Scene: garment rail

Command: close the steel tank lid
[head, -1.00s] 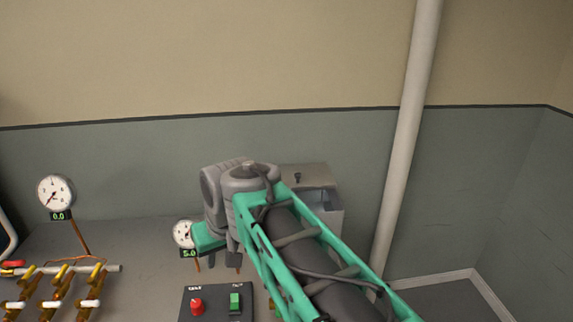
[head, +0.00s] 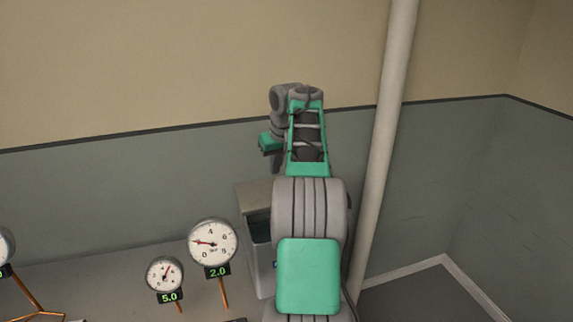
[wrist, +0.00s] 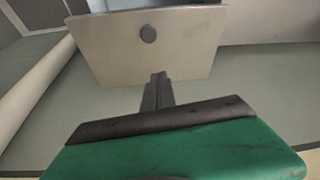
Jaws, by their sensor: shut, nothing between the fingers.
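The steel tank (head: 262,272) is a grey box against the wall, partly hidden behind my arm in the head view. Its lid (head: 257,194) stands raised at the back, with the dark opening in front of it. In the wrist view the lid (wrist: 180,50) is a pale panel with a round dark knob (wrist: 148,34), and part of the tank's opening shows at the top edge. My gripper (head: 276,170) is above the tank in the head view, fingers pointing down. In the wrist view its fingers (wrist: 158,77) are together and empty, in front of the lid's lower edge; contact is unclear.
A gauge reading 2.0 (head: 213,242) and a smaller one reading 5.0 (head: 165,273) stand left of the tank on the grey bench (head: 90,282). A pale vertical pipe (head: 384,140) rises right of my arm. Open wall lies above the tank.

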